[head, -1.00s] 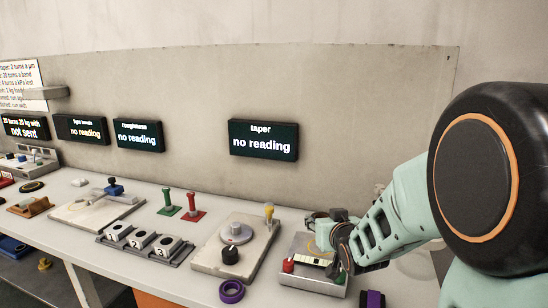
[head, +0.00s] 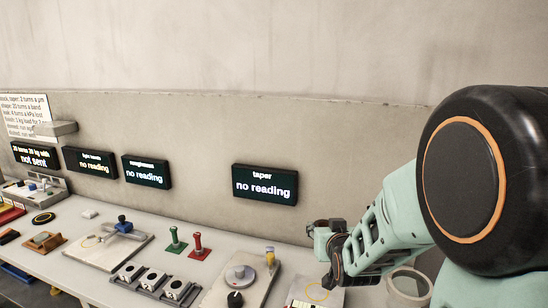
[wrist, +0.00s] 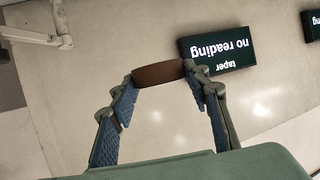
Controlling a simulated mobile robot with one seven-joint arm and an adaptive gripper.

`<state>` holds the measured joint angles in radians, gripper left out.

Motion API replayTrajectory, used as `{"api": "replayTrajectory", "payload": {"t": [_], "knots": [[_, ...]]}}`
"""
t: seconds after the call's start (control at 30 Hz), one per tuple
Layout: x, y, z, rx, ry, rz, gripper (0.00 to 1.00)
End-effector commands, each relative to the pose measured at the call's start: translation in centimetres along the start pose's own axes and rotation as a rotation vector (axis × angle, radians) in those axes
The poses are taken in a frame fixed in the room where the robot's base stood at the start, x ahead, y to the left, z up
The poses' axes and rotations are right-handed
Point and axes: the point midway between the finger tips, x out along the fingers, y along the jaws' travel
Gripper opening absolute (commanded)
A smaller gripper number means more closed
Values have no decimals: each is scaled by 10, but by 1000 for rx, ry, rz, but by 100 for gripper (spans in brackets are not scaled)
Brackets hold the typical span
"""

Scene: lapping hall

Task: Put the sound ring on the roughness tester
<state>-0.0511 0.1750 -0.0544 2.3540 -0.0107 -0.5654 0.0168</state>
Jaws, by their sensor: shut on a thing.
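My gripper (head: 322,240) is above the right end of the bench, beside the taper display. In the wrist view my gripper (wrist: 160,76) is shut on a dark reddish-brown ring-like piece (wrist: 159,73), seen edge-on between the fingertips. Whether it is the sound ring cannot be told; in the head view it is mostly hidden by the fingers. The roughness display (head: 147,172) on the wall reads "no reading".
The taper display (head: 264,184) reads "no reading". A pale round container (head: 408,287) is at right. The wall is close behind.

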Motion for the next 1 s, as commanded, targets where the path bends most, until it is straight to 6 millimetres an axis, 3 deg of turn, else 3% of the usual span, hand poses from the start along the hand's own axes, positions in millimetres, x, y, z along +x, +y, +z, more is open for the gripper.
{"api": "replayTrajectory", "payload": {"t": [0.03, 0.1, 0.4, 0.73, 1.0], "knots": [[-8, 0, -19, 0, 1, 0, 14], [-12, 0, -30, 0, 1, 0, 14], [-21, 0, -52, 0, 1, 0, 14], [-17, 0, -46, -3, 1, -7, 14], [6, -1, -14, -28, 2, -63, 14]]}}
